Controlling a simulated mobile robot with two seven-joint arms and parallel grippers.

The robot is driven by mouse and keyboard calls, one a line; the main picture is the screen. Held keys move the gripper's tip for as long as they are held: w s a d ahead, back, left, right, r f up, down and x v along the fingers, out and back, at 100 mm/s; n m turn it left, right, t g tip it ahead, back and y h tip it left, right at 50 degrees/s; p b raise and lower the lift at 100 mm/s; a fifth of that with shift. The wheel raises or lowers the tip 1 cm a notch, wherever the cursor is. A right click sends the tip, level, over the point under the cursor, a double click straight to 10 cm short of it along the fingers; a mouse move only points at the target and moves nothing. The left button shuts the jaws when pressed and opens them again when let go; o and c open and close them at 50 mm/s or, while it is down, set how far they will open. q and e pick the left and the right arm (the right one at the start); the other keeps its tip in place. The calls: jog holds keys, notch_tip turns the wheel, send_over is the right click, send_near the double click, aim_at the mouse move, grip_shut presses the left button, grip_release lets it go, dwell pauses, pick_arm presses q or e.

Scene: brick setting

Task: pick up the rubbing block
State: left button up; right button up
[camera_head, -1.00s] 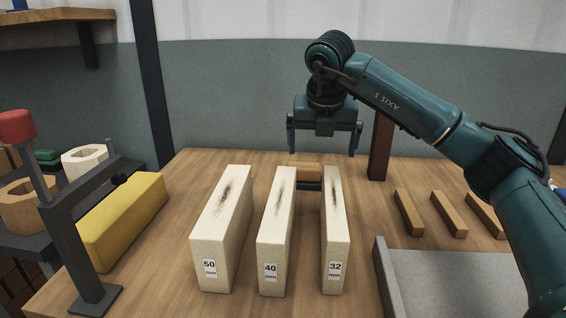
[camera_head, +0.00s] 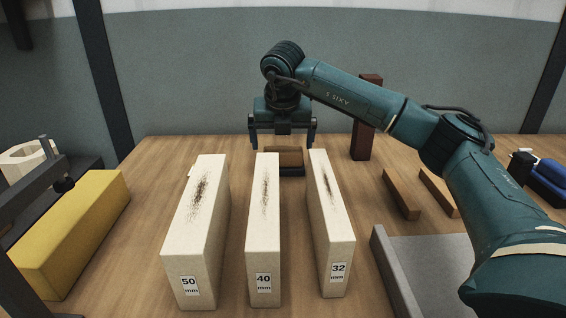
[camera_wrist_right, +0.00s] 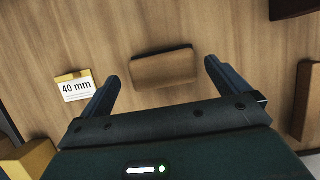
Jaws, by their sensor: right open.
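The rubbing block (camera_head: 290,158) is a small brown block with a dark base, on the table behind the pale blocks. The 40 mm and 32 mm blocks stand in front of it. In the right wrist view the rubbing block (camera_wrist_right: 165,69) lies between and beyond my open fingers, slightly tilted. My right gripper (camera_head: 282,145) points down above it, open and empty; it also shows in the right wrist view (camera_wrist_right: 162,76). The fingers appear apart from the block. My left gripper is not in view.
Pale blocks marked 50 mm (camera_head: 190,245), 40 mm (camera_head: 264,230) and 32 mm (camera_head: 335,240) stand in front. A 40 mm card (camera_wrist_right: 75,88) lies nearby. A dark red post (camera_head: 362,140), wooden strips (camera_head: 401,195) and a grey tray (camera_head: 385,265) are right; a yellow block (camera_head: 70,235) is left.

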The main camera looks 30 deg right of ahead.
aim_at(283, 149)
jog(key=x, duration=0.2)
jog(key=b+x, duration=0.1)
jog(key=x, duration=0.2)
jog(key=shift+s+f, duration=0.1)
jog(key=shift+s, duration=0.1)
jog(key=shift+c, duration=0.4)
jog(key=c, duration=0.8)
